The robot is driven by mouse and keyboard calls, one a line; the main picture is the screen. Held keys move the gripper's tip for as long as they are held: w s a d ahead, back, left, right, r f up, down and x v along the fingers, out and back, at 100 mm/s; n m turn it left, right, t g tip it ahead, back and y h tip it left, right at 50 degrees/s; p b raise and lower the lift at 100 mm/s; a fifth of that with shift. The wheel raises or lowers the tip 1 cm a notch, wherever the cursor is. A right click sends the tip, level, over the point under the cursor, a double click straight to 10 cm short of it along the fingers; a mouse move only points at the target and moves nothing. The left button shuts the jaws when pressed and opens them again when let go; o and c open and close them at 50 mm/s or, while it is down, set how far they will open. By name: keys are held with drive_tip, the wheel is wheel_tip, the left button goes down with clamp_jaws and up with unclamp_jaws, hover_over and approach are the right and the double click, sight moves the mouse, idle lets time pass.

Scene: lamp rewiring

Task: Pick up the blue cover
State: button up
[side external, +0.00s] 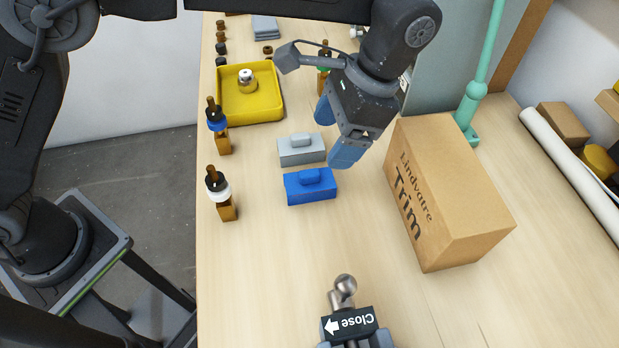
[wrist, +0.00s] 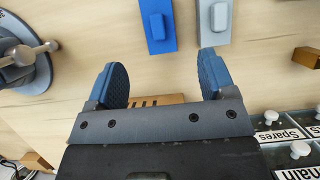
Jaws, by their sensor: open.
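The blue cover (side external: 311,187) is a flat blue block with a raised grip on top, lying on the wooden table. It also shows at the top of the wrist view (wrist: 158,27). A grey cover (side external: 302,149) of the same shape lies just behind it, and in the wrist view it is to the right of the blue one (wrist: 214,20). My gripper (side external: 338,133) has blue fingertips and is open and empty. It is above the table, to the right of the two covers in the side view. In the wrist view my gripper (wrist: 161,80) touches neither cover.
A cardboard box (side external: 447,190) stands right of my gripper. A yellow tray (side external: 276,108) holding a small item is behind the covers. Dropper bottles (side external: 222,193) stand along the left edge. A vise (side external: 345,294) is at the front. The table between vise and blue cover is clear.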

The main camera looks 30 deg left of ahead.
sight(311, 172)
drive_tip(key=x, duration=0.5)
drive_tip(key=shift+f, duration=0.1)
drive_tip(key=shift+s+x, duration=0.2)
drive_tip(key=shift+x, duration=2.55)
drive_tip(key=c, duration=1)
